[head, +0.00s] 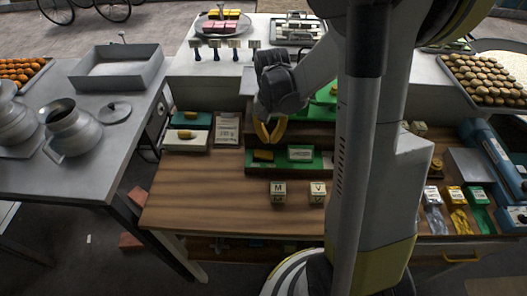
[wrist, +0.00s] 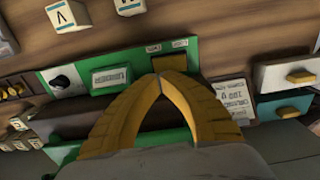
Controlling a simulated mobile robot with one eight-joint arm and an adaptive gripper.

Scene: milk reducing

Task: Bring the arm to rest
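My gripper (head: 269,140) shows its two yellow fingers above the green and dark wooden stand on the table in the head view. In the wrist view its fingertips (wrist: 160,78) meet, with nothing seen between them. The gripper is shut and empty, and hangs over the stand with its green panel (wrist: 130,62). My arm is bent in front of the table, and its links hide part of the table's middle and right.
A wooden table (head: 220,205) holds two lettered blocks, M (head: 278,192) and V (head: 318,192), in front of the stand. A grey side table (head: 60,170) with metal jugs (head: 72,130) stands left. Packets (head: 456,196) lie right. The table's front left is clear.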

